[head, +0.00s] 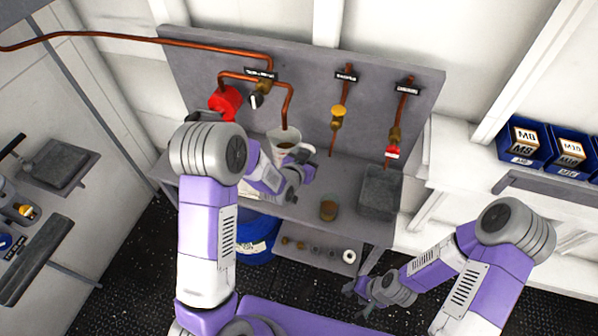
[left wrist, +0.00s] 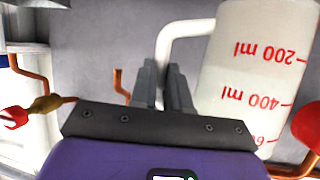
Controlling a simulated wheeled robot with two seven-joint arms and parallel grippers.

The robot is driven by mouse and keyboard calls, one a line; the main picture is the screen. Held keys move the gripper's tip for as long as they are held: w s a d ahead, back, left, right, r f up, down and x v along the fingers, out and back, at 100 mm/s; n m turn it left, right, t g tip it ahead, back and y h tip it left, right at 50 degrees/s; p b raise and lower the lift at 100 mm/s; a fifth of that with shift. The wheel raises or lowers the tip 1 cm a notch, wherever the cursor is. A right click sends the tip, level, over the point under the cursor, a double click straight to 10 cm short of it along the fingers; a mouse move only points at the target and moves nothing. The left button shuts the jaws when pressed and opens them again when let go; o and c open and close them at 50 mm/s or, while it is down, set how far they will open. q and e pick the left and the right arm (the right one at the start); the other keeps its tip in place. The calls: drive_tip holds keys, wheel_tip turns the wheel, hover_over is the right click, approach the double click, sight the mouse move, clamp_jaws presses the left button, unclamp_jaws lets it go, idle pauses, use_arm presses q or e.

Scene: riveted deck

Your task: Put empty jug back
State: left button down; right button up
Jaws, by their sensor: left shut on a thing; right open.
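The white jug (head: 284,141) is at the left of the grey bench, under the end of a bent copper pipe. Brown shows inside its mouth. In the left wrist view the jug (left wrist: 250,75) appears upside down with red millilitre marks. My left gripper (head: 303,170) is shut on the jug's handle; its fingers (left wrist: 165,85) close around the handle's lower part in the wrist view. Whether the jug touches the bench is unclear. My right gripper (head: 366,292) is open and empty, low in front of the bench.
Taps with red (head: 225,102) and yellow (head: 338,111) parts are on the back panel. A blue drum (head: 258,240) is below. Blue bins (head: 525,140) are at the right.

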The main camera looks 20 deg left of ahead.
use_arm(q)
wheel_tip(320, 180, down, 7)
drive_tip(key=shift+w+r, duration=0.1)
drive_tip(key=shift+r, duration=0.05)
idle(0.4)
drive_tip(key=shift+b, duration=0.3)
drive_tip(key=c, duration=1.5)
unclamp_jaws()
drive_tip(key=shift+f, duration=0.2)
drive_tip(key=o, duration=0.4)
drive_tip(key=shift+r, duration=0.1)
